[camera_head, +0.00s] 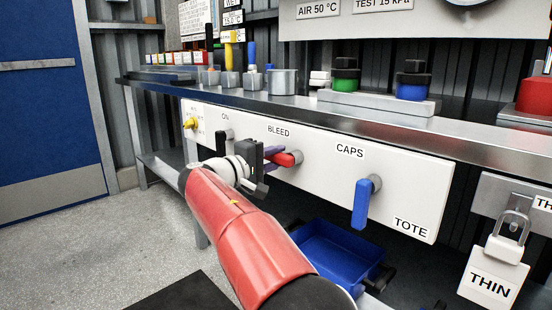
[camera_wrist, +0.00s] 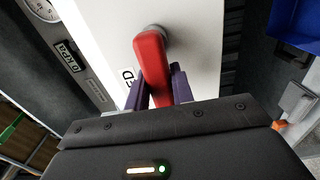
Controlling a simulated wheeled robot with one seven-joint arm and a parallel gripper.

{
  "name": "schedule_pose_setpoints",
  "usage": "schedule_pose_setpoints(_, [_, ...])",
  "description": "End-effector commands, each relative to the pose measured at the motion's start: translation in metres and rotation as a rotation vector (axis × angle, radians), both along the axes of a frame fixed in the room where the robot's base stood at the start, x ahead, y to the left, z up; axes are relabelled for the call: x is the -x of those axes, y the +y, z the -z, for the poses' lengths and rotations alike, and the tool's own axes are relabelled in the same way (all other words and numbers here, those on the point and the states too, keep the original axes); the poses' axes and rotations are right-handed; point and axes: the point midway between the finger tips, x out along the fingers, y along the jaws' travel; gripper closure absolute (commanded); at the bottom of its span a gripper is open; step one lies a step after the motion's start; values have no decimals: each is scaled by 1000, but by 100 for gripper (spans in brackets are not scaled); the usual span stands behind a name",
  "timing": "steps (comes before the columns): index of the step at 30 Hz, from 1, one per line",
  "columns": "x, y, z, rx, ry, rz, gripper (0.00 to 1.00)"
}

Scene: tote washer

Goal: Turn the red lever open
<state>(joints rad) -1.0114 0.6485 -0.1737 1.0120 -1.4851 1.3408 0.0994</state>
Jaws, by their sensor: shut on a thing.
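The red lever (camera_head: 285,159) is on the white panel (camera_head: 318,168) under the BLEED label. In the head view it points left, roughly level, toward my gripper. In the wrist view the red lever (camera_wrist: 151,65) runs from its grey pivot down between the purple fingers. My gripper (camera_head: 268,158) is shut on the lever's free end; its fingers (camera_wrist: 160,88) lie on both sides of it. The fingertips' contact is partly hidden by the lever.
A blue lever (camera_head: 362,203) hangs down under the CAPS label to the right. A yellow knob (camera_head: 190,123) and a black lever (camera_head: 221,143) are to the left. A blue tote (camera_head: 335,254) sits below the panel. The steel counter (camera_head: 300,106) juts out above.

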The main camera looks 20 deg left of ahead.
Motion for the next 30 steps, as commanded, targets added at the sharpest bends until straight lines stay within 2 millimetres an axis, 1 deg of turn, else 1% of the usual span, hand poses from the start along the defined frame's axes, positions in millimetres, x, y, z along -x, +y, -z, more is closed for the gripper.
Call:
schedule_pose_setpoints(4, [0, 0, 1, -4, 0, 2, 100])
schedule_pose_setpoints(5, [0, 0, 1, -4, 0, 2, 75])
schedule_pose_setpoints(9, [0, 0, 1, -3, 1, 1, 57])
schedule_pose_setpoints(10, [0, 0, 1, -2, 0, 1, 55])
schedule_pose_setpoints(17, [0, 0, 0, -1, 0, 1, 55])
schedule_pose_setpoints(20, [4, 2, 0, 0, 1, -1, 55])
schedule_pose_setpoints(23, [15, 8, 0, 0, 1, -1, 55])
schedule_pose_setpoints(30, [52, 27, 0, 0, 1, -2, 55])
